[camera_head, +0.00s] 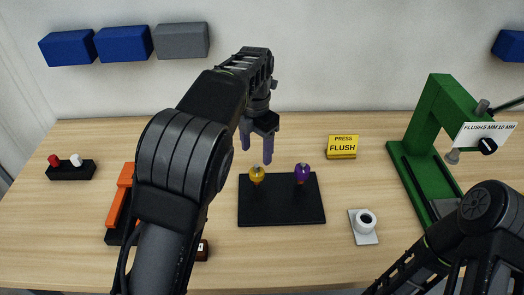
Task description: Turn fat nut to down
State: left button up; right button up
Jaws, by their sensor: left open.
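A black board (282,212) lies on the wooden table and carries a yellow knob-like piece (257,174) at its left and a purple one (302,173) at its right. I cannot tell for sure which of these is the fat nut. My left gripper (257,158) points down with its two purple fingers apart and empty. It shows just above and behind the yellow piece, and I see no contact. My right arm enters at the lower right, and its gripper is out of view.
A green press (430,130) with a white label stands at the right. A yellow "PRESS FLUSH" block (342,147), a white piece with a dark ring (364,223) and a black holder (71,170) stand around the board. An orange object (122,208) is partly behind my left arm.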

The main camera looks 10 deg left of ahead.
aim_at(257, 165)
pick_arm(q)
jog(key=shift+w, duration=0.1)
jog(key=shift+s+r, duration=0.1)
jog(key=shift+s, duration=0.2)
jog(key=shift+w+f, duration=0.15)
jog(key=shift+f, duration=0.35)
notch_tip(257, 165, down, 7)
jog(key=shift+r+p, duration=0.1)
jog(key=shift+p, duration=0.65)
grip_shut()
